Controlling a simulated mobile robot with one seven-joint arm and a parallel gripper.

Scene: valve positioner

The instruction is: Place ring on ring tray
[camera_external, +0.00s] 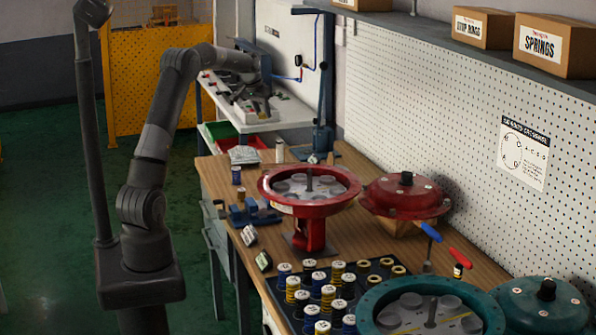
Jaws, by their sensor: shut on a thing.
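My gripper (252,92) is at the far end of my outstretched arm, low over the white side bench at the back. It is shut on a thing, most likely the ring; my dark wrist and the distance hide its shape. A small light tray (258,117) with dark items sits on that bench, just below my gripper; I cannot tell whether they touch. Several brass-coloured rings (398,271) lie on a dark tray (331,261) on the wooden workbench, far from my gripper. I cannot tell which tray is the ring tray.
A red flanged housing (310,225) stands on the wooden workbench (240,263), with a red cover (404,196) beside it. Several blue, yellow and black springs (293,289) stand near a teal housing (378,310). A blue press post (325,90) rises right of my gripper.

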